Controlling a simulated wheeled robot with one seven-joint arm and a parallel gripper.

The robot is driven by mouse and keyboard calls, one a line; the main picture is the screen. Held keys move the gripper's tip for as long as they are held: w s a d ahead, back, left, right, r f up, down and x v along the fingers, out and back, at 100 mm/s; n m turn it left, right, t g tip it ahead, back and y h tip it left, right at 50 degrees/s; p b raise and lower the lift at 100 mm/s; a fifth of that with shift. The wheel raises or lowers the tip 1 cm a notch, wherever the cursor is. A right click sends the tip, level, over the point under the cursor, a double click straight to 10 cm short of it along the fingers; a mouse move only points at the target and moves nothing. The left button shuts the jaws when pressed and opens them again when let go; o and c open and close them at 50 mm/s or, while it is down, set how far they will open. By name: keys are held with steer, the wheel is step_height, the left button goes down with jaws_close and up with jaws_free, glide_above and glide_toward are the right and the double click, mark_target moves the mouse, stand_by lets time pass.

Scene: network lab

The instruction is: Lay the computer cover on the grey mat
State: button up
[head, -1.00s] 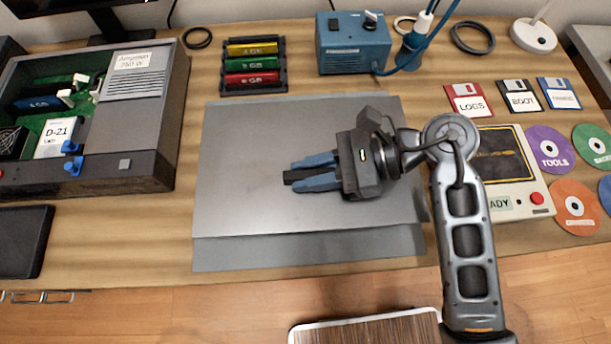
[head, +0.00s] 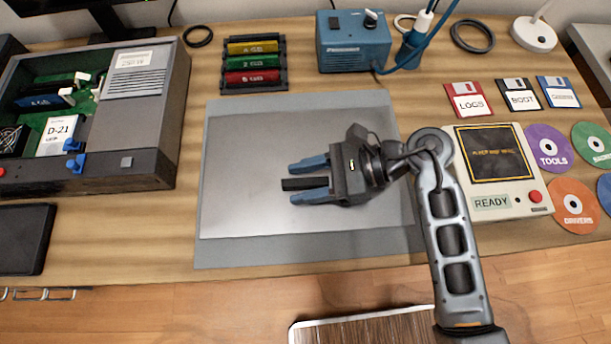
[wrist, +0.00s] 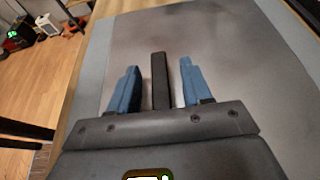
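The computer cover (head: 250,205) is a flat, light grey panel with a black bar handle (head: 304,184) near its middle. It lies on the grey mat (head: 300,251), with mat showing along its left, front and far right edges. My gripper (head: 306,181) is over the cover, with its blue fingers on either side of the handle. In the wrist view the handle (wrist: 160,82) stands between the open fingers (wrist: 159,87), with a gap on both sides. The cover (wrist: 225,45) fills much of that view, beside a strip of mat (wrist: 90,75).
The open computer case (head: 125,165) is at left. A rack of coloured modules (head: 253,64) and a blue power box (head: 352,45) stand behind the mat. A READY tester (head: 505,203), floppy disks (head: 520,97) and several discs (head: 548,148) lie at right.

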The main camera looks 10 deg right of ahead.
steer(key=shift+d, duration=0.1)
steer(key=b+v, duration=0.1)
steer(key=v, duration=1)
steer(key=shift+d+r, duration=0.15)
steer(key=shift+d, duration=0.25)
